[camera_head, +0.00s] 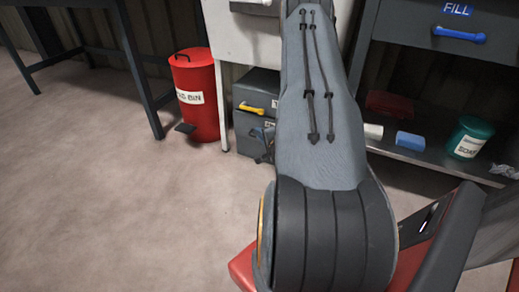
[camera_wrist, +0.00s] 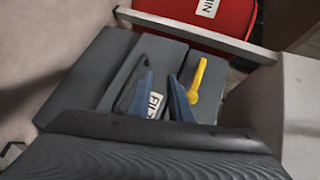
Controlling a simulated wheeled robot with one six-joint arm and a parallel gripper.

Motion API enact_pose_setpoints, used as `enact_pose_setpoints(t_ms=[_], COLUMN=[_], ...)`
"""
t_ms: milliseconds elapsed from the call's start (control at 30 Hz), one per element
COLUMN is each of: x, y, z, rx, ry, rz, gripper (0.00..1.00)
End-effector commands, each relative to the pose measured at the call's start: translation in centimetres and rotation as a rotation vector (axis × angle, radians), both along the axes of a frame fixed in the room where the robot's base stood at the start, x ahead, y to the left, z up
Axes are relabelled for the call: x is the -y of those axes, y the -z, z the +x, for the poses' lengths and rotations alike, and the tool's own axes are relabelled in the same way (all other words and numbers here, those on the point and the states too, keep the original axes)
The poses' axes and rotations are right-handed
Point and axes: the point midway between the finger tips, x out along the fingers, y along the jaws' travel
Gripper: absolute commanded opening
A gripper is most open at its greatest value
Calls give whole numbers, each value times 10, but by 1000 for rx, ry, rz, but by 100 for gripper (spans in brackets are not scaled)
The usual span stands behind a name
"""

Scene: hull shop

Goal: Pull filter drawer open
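A dark grey drawer cabinet (camera_head: 243,124) stands low under a white bench, with a yellow bar handle (camera_head: 258,108) on its upper front. In the wrist view the yellow handle (camera_wrist: 198,80) lies just right of my gripper's right finger, outside the gap. A white label (camera_wrist: 155,103), partly hidden and starting "FI", shows between the fingers. My gripper (camera_wrist: 163,100) has two blue fingers spread apart with nothing held. In the head view my gripper (camera_head: 264,140) is small and partly hidden behind my arm, near the cabinet front. Whether it touches the cabinet I cannot tell.
A red bin (camera_head: 194,110) stands left of the cabinet. The white bench (camera_head: 240,45) has a leg between them. The floor at left is clear.

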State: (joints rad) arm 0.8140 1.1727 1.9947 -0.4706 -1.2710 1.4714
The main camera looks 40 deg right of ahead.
Motion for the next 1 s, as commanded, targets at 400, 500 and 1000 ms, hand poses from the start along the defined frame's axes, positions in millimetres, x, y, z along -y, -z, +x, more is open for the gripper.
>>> enact_pose_setpoints(t_ms=[400,500,1000], x=[29,32,56], y=[70,71,79], z=[-24,-15,43], rx=[245,249,246], ry=[96,95,96], rz=[149,150,149], gripper=[18,18,18])
